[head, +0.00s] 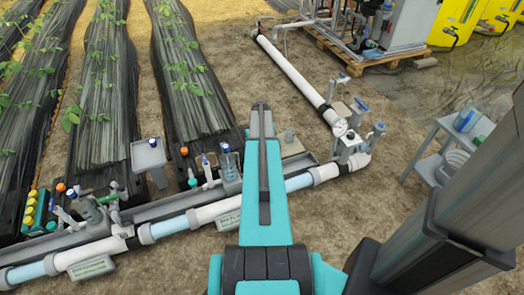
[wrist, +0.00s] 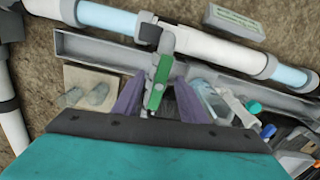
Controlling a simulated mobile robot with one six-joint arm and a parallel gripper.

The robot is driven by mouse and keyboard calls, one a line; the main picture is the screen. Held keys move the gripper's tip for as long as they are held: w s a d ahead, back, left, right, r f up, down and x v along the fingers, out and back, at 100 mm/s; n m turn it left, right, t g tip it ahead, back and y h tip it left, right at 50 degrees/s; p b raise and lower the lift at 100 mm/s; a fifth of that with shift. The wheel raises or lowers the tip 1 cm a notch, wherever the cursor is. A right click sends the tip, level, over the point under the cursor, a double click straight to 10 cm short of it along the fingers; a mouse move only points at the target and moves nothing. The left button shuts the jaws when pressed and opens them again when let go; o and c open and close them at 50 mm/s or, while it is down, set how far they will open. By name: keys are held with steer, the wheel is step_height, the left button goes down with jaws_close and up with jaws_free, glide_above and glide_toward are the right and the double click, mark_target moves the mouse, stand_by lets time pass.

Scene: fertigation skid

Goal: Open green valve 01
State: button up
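A green valve handle (wrist: 158,82) sits on a white valve stem (wrist: 168,42) that joins the white pipe in the wrist view. The handle lies lengthwise, pointing from the pipe toward me. No number can be read on it. My gripper (wrist: 156,88) has its two purple fingers apart, one on each side of the handle. A gap shows on both sides, and I cannot tell how deep the handle sits between the fingers. In the head view my own arm hides this handle and the gripper's fingertips.
The white and light blue pipe (head: 206,212) runs beside a grey tray (wrist: 95,50). To the right in the wrist view stand a clear bottle (wrist: 212,103) and other blue-handled valves. Glass beakers (wrist: 98,93) stand on a beige board (wrist: 82,78). A grey side table (head: 447,130) stands at right.

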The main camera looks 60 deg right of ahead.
step_height(320, 180, up, 8)
steer(key=p, duration=0.4)
steer(key=shift+f, duration=0.15)
steer(key=w+a+f+n+g, duration=0.15)
steer(key=a+f, duration=0.25)
steer(key=a, duration=0.7)
steer(key=w+a+f+y, duration=0.15)
steer(key=a+f, duration=0.25)
steer(key=a, duration=0.7)
steer(key=w+a+f+n+g+h, duration=0.1)
steer(key=w+a+f, duration=0.25)
steer(key=a, duration=0.75)
steer(key=s+a+f+n+g, duration=0.1)
steer(key=s+a+f, duration=0.2)
steer(key=s+a, duration=0.5)
steer(key=s+a+f+n+g, duration=0.1)
steer(key=s+a, duration=0.7)
steer(key=a, duration=0.8)
steer(key=shift+a+f+n+h, duration=0.15)
steer(key=shift+f+n+h, duration=0.3)
steer(key=shift+f+n, duration=0.4)
steer(key=shift+f, duration=0.1)
